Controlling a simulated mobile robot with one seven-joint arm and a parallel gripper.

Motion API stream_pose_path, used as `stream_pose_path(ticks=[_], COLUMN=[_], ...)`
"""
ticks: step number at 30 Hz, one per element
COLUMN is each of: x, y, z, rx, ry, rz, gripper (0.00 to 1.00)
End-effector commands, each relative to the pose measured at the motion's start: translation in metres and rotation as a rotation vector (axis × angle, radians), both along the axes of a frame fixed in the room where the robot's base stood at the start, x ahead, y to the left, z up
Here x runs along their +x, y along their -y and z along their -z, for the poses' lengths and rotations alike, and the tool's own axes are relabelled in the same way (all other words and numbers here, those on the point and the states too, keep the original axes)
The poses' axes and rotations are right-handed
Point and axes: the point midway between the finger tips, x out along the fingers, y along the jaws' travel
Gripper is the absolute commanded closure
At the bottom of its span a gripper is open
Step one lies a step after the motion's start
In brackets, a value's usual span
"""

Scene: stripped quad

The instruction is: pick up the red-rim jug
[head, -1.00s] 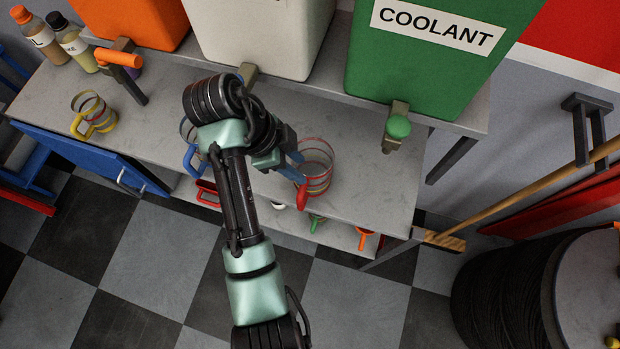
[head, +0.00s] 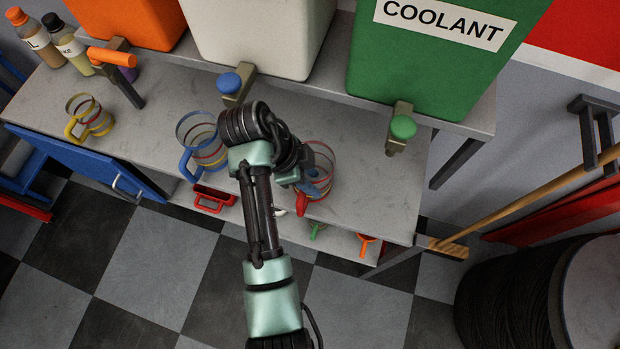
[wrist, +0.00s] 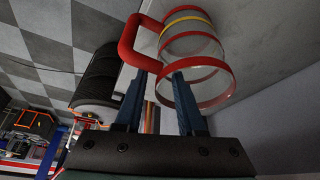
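The red-rim jug (head: 330,160) is a clear jug with red bands and a red handle, on the counter's right part, partly hidden by my gripper in the head view. In the wrist view the jug (wrist: 203,72) shows a yellow band too, and its red handle (wrist: 128,48) points left. My gripper (head: 314,180) is at the jug's handle side. In the wrist view my gripper (wrist: 160,76) has its two blue fingers apart, with the handle's near end around the gap between the tips. Whether the fingers touch the jug cannot be told.
A blue-handled jug (head: 185,160) stands left of my arm, and a yellow-handled jug (head: 76,128) farther left. Dispensers with taps, including a green coolant tank (head: 430,70), stand above the counter (head: 380,200). An open blue cabinet door (head: 85,160) hangs in front at left.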

Motion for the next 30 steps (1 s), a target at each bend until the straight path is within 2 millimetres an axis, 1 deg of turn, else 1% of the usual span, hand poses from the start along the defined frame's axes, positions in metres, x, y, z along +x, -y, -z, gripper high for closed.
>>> stream_pose_path(ticks=[1, 5, 6, 7, 30], x=[0.0000, 0.0000, 0.0000, 0.0000, 0.0001], y=[0.0000, -0.0001, -0.0001, -0.0001, -0.0002], z=[0.0000, -0.0002, -0.0002, -0.0002, -0.0004], rx=[0.000, 0.000, 0.000, 0.000, 0.000], ry=[0.000, 0.000, 0.000, 0.000, 0.000], rz=[0.000, 0.000, 0.000, 0.000, 0.000], gripper=[0.65, 0.89, 0.96, 1.00, 1.00])
